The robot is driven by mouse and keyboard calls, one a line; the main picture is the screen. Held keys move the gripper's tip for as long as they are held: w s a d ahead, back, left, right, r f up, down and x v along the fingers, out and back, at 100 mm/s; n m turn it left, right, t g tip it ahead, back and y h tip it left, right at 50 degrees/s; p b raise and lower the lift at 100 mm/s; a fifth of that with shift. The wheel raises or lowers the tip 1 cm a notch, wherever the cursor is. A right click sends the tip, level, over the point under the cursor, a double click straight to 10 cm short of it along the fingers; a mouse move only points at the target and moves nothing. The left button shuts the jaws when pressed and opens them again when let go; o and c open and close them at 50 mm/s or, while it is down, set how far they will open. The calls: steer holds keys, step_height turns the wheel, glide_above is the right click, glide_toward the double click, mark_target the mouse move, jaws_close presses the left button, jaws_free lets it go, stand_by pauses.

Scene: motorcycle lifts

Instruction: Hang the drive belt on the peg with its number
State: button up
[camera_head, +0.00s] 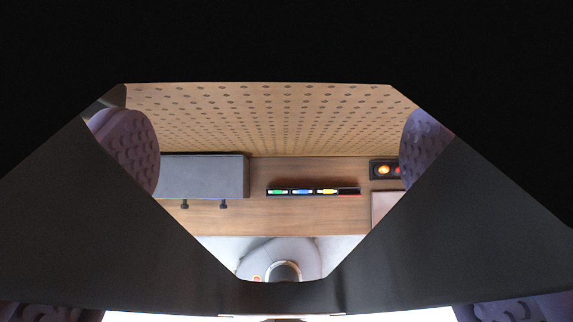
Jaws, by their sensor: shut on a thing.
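My gripper (282,297) fills the near foreground as dark parts that close in from both sides toward the bottom centre. Purple dimpled pads show at its left and right edges. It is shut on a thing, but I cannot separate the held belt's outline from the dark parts. A pegboard (275,115) full of small holes stands beyond. I see no numbers on it. Two short dark knobs or pegs stick out below a grey box (204,176) at the left.
A wooden bench top (290,218) lies below the board. On it are a dark tray of coloured markers (303,191) and, at the right, a dark box with orange and red lights (384,170). A pale rounded form (258,254) with a ring shows at the bottom.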

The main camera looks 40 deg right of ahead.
steer(key=w+d+f+p, duration=0.1)
steer(key=w+d, duration=0.3)
steer(key=w, duration=0.2)
steer(key=shift+w+f+p, duration=0.2)
steer(key=shift+w+p, duration=0.1)
steer(key=shift+p, duration=0.05)
steer(key=shift+f, duration=0.15)
stand_by(0.8)
